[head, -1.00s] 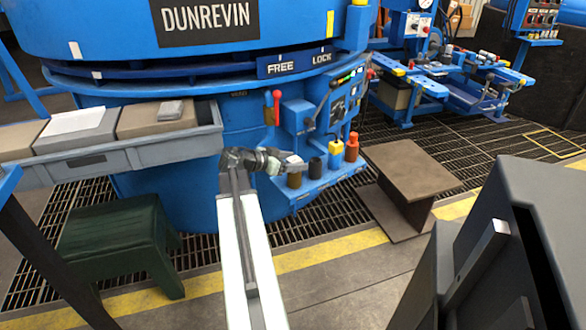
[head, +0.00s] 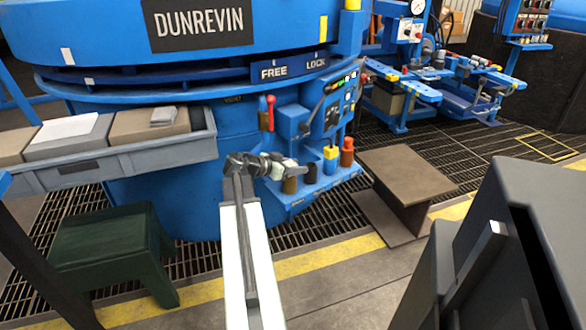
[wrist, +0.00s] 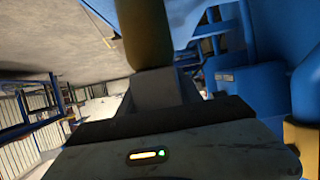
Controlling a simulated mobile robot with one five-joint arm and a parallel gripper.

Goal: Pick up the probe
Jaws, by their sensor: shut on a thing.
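My gripper (head: 296,167) is at the left end of a small blue shelf (head: 318,189) on the blue furnace body. It is shut on an olive-brown cylinder (head: 290,185), which hangs below the jaws in the head view. The same cylinder (wrist: 143,35) fills the top middle of the wrist view, in the jaws. No label shows which one is the probe. I cannot tell whether the held cylinder touches the shelf.
A grey tray (head: 150,157) with boxes juts out left of my arm. A green stool (head: 105,245) stands below it. A red-handled lever (head: 270,110) is above the shelf. A brown stand (head: 405,175) is to the right. The floor in front is clear.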

